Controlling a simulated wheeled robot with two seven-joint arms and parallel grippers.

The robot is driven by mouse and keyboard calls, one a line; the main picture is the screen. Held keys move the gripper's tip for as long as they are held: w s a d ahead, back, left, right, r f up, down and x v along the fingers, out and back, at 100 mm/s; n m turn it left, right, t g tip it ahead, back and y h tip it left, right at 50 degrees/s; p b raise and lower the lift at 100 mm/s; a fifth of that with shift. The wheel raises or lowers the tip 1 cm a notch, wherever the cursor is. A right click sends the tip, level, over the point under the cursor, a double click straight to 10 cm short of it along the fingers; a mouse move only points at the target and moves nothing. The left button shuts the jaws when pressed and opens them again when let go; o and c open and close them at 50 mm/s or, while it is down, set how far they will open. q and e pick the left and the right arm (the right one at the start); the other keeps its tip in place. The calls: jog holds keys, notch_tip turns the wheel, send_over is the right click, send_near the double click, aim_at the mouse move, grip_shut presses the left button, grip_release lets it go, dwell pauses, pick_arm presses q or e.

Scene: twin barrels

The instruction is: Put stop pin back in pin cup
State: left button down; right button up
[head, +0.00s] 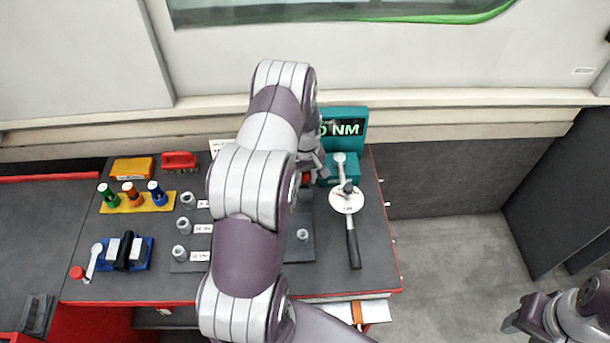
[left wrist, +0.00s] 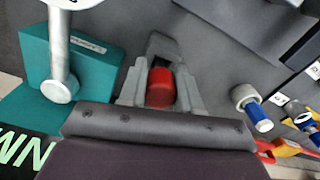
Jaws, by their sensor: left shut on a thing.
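My left gripper (head: 313,168) reaches over the back of the workbench, beside the teal torque tester (head: 344,122). In the left wrist view, the left gripper (left wrist: 160,90) is shut on a red-topped piece (left wrist: 160,88), which looks like the stop pin. Only its red top shows; its lower part is hidden. Some red also shows by the gripper in the head view (head: 306,180). I cannot pick out the pin cup for sure; my left arm covers part of the bench. My right gripper (head: 516,320) is at the lower right, away from the bench, its jaws unclear.
A black-handled wrench (head: 353,245) lies by a white round dial (head: 346,199) right of my arm. Several grey sockets (head: 184,225) stand left of it. A yellow rack (head: 135,205) and a blue tray (head: 140,262) are farther left. The floor (head: 450,250) right of the bench is clear.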

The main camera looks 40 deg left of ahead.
pick_arm(q)
jog(key=shift+f+b, duration=0.3)
jog(key=shift+f, duration=0.2)
jog(key=c, duration=0.7)
grip_release()
notch_tip(320, 180, up, 13)
jog(key=shift+f+b, duration=0.1)
jog(key=shift+b, duration=0.45)
jog(key=shift+w, duration=0.1)
